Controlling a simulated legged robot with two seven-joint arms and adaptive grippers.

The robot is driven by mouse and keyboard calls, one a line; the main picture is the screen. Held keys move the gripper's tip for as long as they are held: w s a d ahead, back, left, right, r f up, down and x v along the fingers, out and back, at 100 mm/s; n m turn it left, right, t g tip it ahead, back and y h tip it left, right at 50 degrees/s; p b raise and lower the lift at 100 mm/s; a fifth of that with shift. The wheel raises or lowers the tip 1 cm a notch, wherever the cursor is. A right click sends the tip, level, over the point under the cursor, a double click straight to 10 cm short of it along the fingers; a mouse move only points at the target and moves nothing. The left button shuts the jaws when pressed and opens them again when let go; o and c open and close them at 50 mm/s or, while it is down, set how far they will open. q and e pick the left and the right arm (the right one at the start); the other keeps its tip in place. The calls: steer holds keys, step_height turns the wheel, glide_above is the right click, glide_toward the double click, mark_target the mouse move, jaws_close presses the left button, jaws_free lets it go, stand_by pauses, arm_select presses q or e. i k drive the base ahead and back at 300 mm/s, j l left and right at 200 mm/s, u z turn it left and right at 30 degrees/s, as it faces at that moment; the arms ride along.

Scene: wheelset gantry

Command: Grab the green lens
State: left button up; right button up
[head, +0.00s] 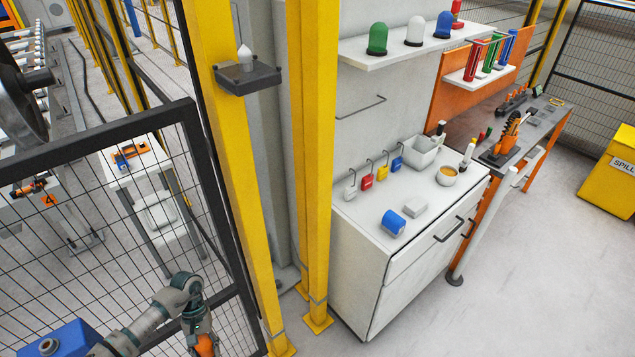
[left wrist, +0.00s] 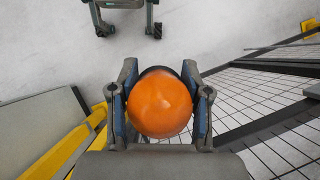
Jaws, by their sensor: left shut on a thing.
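The green lens (head: 377,38) is a dome with a dark base, upright at the left end of the white wall shelf (head: 390,47). A white lens (head: 415,31) and a blue lens (head: 443,25) stand to its right. My left gripper (head: 203,335) is low in the head view, in front of the mesh gate, far below and left of the green lens. In the left wrist view its two fingers are shut on an orange rounded lens (left wrist: 160,104) with a dark rim behind it. My right gripper is not in view.
A yellow post (head: 318,150) stands between my left arm and the shelf. A dark bracket (head: 248,79) carries a small white piece (head: 245,58). The white cabinet (head: 375,235) holds padlocks, a blue cylinder (head: 393,222) and cups. The mesh gate (head: 100,150) is at the left.

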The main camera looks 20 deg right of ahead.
mark_target(378, 33)
steer(key=i+l+z, duration=0.1)
steer(key=l+z, duration=0.4)
steer(key=i+l+z, duration=0.15)
steer(key=l+z, duration=0.15)
steer(key=z, duration=0.15)
steer(key=i+l+z, duration=0.2)
steer(key=z, duration=0.3)
steer(key=i+l+z, duration=0.3)
steer(key=z, duration=0.15)
steer(key=i+l+z, duration=0.15)
steer(key=z, duration=0.35)
steer(key=i+l+u, duration=0.1)
steer(key=i+u, duration=0.25)
steer(key=i, duration=0.15)
steer(key=i+l+u, duration=0.3)
steer(key=i, duration=0.25)
